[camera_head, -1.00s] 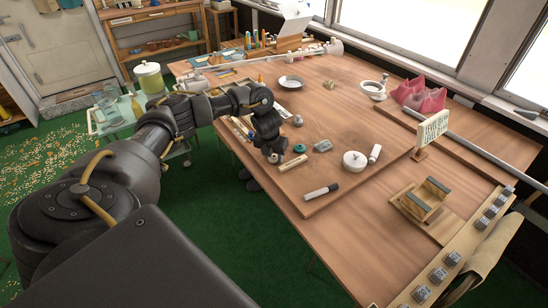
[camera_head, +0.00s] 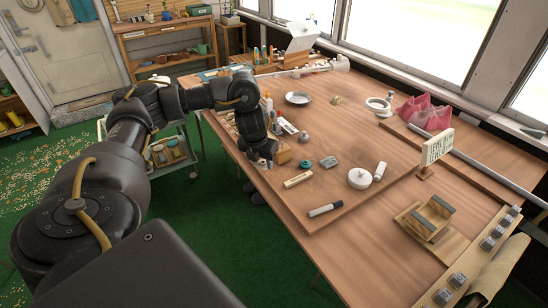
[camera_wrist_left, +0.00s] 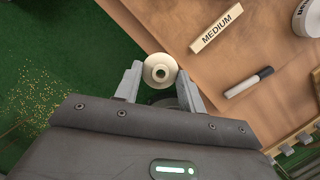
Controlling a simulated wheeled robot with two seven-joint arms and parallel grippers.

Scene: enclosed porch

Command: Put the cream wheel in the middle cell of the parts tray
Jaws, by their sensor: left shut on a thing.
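My left gripper (camera_head: 264,162) points down near the table's left edge. In the left wrist view its two pale fingers (camera_wrist_left: 160,88) are shut on the cream wheel (camera_wrist_left: 160,71), a round disc with a hub in its centre. Behind the wheel, the wrist view shows the table edge and green floor. Wooden pieces beside the gripper are partly hidden by my arm; I cannot tell which is the parts tray or see its middle cell. My right gripper is not in view.
A MEDIUM label block (camera_head: 297,180), teal wheel (camera_head: 305,164), grey block (camera_head: 329,162), white round container (camera_head: 360,179) and marker (camera_head: 325,210) lie near the gripper. A sign (camera_head: 437,148) and wooden stand (camera_head: 427,217) are further right. The table's middle is mostly clear.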

